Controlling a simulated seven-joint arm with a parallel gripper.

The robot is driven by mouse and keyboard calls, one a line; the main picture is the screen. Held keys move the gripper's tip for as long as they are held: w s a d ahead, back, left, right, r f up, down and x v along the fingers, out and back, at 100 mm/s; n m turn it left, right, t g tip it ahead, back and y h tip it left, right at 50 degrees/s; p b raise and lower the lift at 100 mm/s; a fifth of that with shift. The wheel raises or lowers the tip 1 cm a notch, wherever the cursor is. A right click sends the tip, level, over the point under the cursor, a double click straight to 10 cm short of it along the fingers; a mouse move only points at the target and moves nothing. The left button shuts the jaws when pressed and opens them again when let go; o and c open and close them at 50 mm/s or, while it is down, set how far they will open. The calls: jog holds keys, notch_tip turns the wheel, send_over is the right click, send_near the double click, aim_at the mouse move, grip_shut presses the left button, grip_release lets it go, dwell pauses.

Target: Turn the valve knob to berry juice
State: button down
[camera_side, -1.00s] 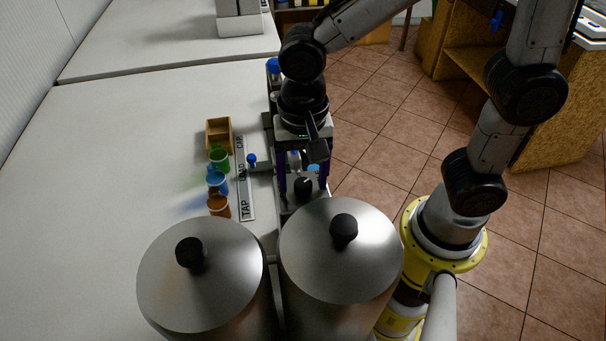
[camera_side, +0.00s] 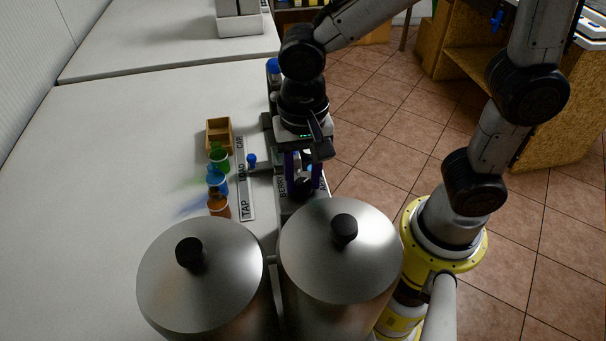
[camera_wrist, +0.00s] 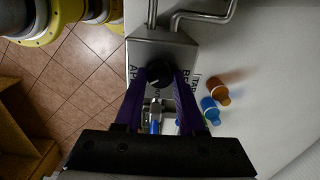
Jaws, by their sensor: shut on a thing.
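The black valve knob (camera_wrist: 159,73) sits on the grey metal valve box (camera_wrist: 160,46) in the wrist view. My gripper (camera_wrist: 158,80) points at the box and is shut on the knob, with one purple finger on each side. The side view shows my gripper (camera_side: 303,180) above the box, with the knob (camera_side: 303,187) low between the fingers. A partly hidden label starting with "BERRY" (camera_side: 283,187) is left of the knob. Another partly hidden label (camera_wrist: 133,75) is on the other side. The knob's exact pointing direction cannot be told.
Two large lidded steel pots (camera_side: 200,275) (camera_side: 340,250) stand close in front. The white counter (camera_side: 120,150) is clear further left.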

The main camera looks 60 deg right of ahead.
jog(key=n, duration=0.5)
jog(key=shift+n, duration=0.4)
jog(key=n, duration=1.1)
jog(key=shift+n, duration=0.4)
jog(key=n, duration=0.5)
jog(key=shift+a, duration=0.1)
jog(key=c, duration=0.5)
grip_release()
